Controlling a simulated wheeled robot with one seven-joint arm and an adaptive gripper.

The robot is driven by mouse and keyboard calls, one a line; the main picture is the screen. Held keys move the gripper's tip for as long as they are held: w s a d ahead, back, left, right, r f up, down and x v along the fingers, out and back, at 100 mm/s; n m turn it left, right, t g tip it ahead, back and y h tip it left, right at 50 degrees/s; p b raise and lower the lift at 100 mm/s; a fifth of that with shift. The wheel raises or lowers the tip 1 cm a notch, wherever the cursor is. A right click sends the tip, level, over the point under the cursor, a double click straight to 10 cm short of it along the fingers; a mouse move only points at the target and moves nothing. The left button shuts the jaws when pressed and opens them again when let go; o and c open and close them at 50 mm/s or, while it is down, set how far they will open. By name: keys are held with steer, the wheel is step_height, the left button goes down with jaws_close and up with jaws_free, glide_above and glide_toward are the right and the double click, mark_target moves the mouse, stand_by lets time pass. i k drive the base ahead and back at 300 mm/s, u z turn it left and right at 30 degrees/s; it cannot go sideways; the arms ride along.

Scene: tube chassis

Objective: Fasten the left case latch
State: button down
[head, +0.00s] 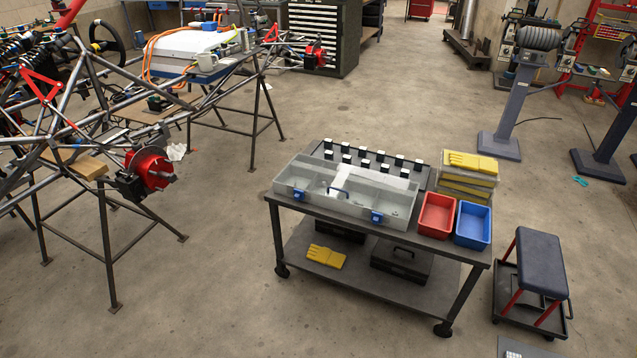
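A clear plastic case (345,208) lies on top of a dark wheeled cart, near its front edge. It has a dark handle (338,191) in the middle of its front. A blue left latch (298,195) and a blue right latch (377,217) sit on its front side. The latches are too small to tell whether they are fastened. Whether the lid is fully down cannot be told. My gripper is not in view.
The cart top (450,248) also holds a red bin (437,214), a blue bin (472,225), stacked clear cases with yellow gloves (471,162), and a rack of small dark items behind. A stool (540,260) stands right. The tube chassis stands left. Floor in front is clear.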

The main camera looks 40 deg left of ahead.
mark_target(297, 194)
steer(key=u, duration=0.2)
steer(key=i, duration=0.9)
steer(key=u, duration=2.05)
